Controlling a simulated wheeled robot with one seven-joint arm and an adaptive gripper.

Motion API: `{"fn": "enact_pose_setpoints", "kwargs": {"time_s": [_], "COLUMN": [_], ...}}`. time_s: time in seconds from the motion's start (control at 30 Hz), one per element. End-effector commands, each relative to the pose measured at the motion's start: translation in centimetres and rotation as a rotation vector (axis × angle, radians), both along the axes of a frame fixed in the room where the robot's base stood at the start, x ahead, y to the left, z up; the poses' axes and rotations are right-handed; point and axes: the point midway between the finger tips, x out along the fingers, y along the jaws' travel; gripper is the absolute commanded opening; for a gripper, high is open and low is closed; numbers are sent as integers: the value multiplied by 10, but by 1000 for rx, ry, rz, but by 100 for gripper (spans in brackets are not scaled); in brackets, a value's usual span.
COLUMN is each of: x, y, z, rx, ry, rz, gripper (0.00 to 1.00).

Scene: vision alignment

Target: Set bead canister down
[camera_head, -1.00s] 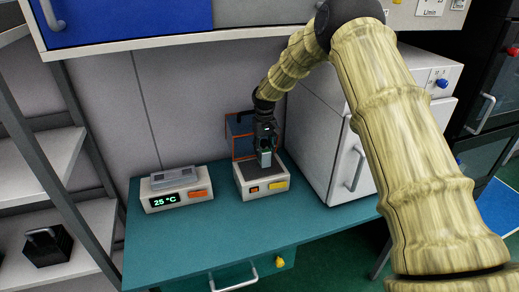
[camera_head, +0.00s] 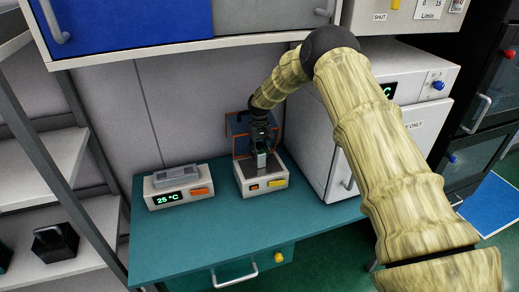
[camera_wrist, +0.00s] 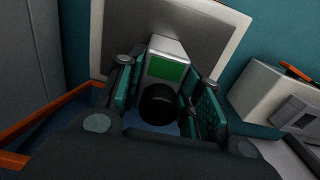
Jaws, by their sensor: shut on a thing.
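The bead canister (camera_wrist: 166,69) is a pale block-like container with a green panel and a round black top, seen from above in the wrist view. It also shows as a small light shape in the head view (camera_head: 261,160). My gripper (camera_wrist: 160,76) is shut on it, a finger on each side; the gripper also shows in the head view (camera_head: 262,147). The canister is over the dark plate of a white bench device (camera_head: 263,184) with an orange button and a yellow button. I cannot tell whether its base touches the plate.
An orange-framed blue panel (camera_head: 239,130) stands behind the plate. A white unit reading 25 °C (camera_head: 178,187) sits to the left. A white cabinet (camera_head: 334,150) stands close on the right. The teal bench front (camera_head: 225,232) is clear.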

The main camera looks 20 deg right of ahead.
Motion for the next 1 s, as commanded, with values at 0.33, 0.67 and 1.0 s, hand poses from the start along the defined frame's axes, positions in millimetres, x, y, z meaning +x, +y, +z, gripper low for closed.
{"fn": "enact_pose_setpoints", "kwargs": {"time_s": [0.33,0.67,1.0], "x": [0,0,0], "y": [0,0,0], "z": [-4,-3,8], "rx": [0,0,0], "ry": [1,1,0], "rz": [0,0,1], "gripper": [37,57,57]}}
